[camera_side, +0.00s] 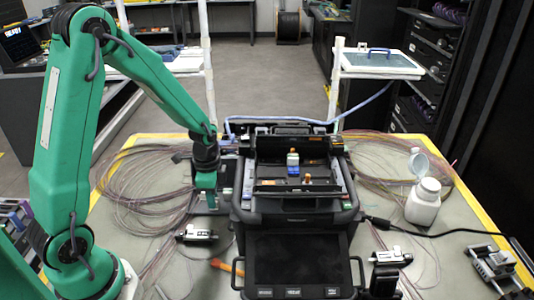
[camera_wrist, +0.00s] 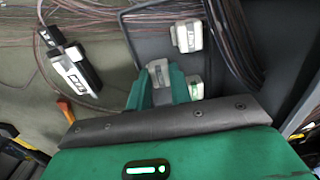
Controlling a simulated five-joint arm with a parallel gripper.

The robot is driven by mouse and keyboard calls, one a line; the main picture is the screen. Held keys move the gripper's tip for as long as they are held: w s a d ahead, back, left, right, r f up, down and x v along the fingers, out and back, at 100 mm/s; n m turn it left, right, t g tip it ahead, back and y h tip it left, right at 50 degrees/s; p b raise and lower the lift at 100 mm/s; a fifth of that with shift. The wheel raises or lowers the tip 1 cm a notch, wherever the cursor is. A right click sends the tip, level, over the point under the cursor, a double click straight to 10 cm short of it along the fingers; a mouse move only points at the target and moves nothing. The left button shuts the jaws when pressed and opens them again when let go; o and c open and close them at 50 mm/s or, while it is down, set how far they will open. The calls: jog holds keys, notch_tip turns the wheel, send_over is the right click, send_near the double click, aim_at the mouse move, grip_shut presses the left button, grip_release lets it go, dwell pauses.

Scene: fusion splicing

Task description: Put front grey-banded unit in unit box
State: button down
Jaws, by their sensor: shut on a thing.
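My gripper (camera_wrist: 165,88) points down and is shut on a small grey unit (camera_wrist: 159,72), which I take as the grey-banded unit. Its upper part shows between the green fingers in the wrist view; the rest is hidden. In the side view my gripper (camera_side: 206,190) is low, just left of the black splicer, over a dark shallow tray (camera_wrist: 143,37) that looks like the unit box. A pale unit with a grey label (camera_wrist: 186,36) lies in its far part, and another pale unit (camera_wrist: 194,88) lies right beside the fingers. Whether the held unit touches the tray is unclear.
The black splicer (camera_side: 297,219) fills the table's middle. A white-and-black device (camera_wrist: 71,70) lies left of the tray, near an orange-handled tool (camera_wrist: 66,110). A white bottle (camera_side: 423,203) stands right. Loose fibre coils (camera_side: 140,185) spread at left.

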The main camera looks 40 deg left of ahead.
jog(key=shift+f, duration=0.1)
jog(key=c, duration=1.3)
grip_release()
jog(key=shift+o, duration=0.2)
notch_tip(320, 180, up, 12)
jog(key=s+d+r+n+t, duration=0.5)
jog(key=s+r+n, duration=0.4)
jog(key=s+r, duration=0.2)
jog(key=shift+s+d+r+t, duration=0.15)
jog(key=shift+s+d+t, duration=0.15)
jog(key=shift+s+d, duration=0.45)
